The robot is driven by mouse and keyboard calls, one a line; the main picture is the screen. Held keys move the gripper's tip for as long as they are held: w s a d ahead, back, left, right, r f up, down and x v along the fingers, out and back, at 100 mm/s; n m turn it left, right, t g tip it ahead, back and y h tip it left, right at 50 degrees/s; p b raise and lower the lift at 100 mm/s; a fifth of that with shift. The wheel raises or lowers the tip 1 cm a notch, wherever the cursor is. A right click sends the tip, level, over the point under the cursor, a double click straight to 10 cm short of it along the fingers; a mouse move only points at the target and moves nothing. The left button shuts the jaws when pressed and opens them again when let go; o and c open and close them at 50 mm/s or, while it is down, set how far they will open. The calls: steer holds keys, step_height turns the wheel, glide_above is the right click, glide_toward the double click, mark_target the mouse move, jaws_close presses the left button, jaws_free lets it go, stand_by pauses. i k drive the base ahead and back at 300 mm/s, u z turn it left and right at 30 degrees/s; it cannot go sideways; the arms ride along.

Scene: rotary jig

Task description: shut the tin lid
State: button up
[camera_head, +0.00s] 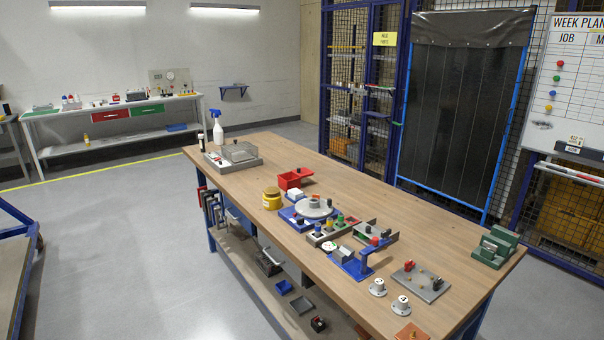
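A small round yellow tin (271,201) stands on the wooden workbench (222,173), left of its middle. Its darker yellow top (271,190) looks like a lid on or over it; I cannot tell at this size whether it sits flat or ajar. Just behind it is a small red box (289,182) with a red flap (305,172) at its right side; whether this is a hinged lid is unclear. A small white block (295,194) is beside the yellow tin. My gripper is not in view.
A green vise (494,247) is at right.

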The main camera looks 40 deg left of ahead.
mark_target(303, 171)
steer(key=u, duration=1.5)
steer(key=i, duration=1)
steer(key=u, duration=0.05)
steer(key=k, duration=1)
